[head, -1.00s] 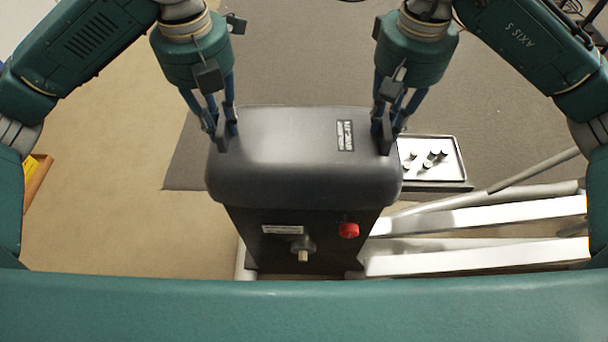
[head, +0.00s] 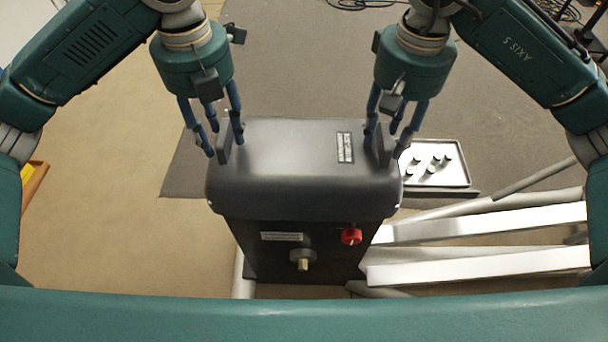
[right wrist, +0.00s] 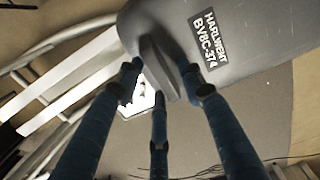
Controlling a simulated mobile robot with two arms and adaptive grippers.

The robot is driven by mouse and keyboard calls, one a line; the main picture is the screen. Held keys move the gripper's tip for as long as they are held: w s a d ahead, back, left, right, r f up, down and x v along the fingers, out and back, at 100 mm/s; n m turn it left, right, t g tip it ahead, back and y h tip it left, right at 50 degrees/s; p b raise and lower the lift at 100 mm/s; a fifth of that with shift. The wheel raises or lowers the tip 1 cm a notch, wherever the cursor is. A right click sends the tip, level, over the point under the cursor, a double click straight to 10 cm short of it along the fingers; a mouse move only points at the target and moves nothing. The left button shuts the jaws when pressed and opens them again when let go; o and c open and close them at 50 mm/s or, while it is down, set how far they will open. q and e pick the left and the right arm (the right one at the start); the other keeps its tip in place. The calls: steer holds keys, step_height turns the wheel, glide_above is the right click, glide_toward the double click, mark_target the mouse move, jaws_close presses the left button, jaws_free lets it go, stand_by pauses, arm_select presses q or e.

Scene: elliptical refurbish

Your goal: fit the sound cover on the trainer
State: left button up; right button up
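My right gripper (head: 387,140) is open around the right tab. In the right wrist view the cover (right wrist: 240,50) shows, and the fingers stand apart around the tab (right wrist: 158,70). The seam under the cover's far side is hidden.
A red knob (head: 351,236) and a brass-tipped fitting (head: 302,259) are on the trainer's near face. Pale frame rails (head: 480,232) extend right. A tray (head: 436,163) with several small dark parts lies at right on the grey mat (head: 300,60).

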steer(key=shift+r, duration=0.3)
arm_select(q)
step_height(320, 180, up, 11)
steer(key=shift+r, duration=0.15)
arm_select(e)
step_height(320, 180, up, 11)
steer(key=shift+r, duration=0.2)
stand_by(0.5)
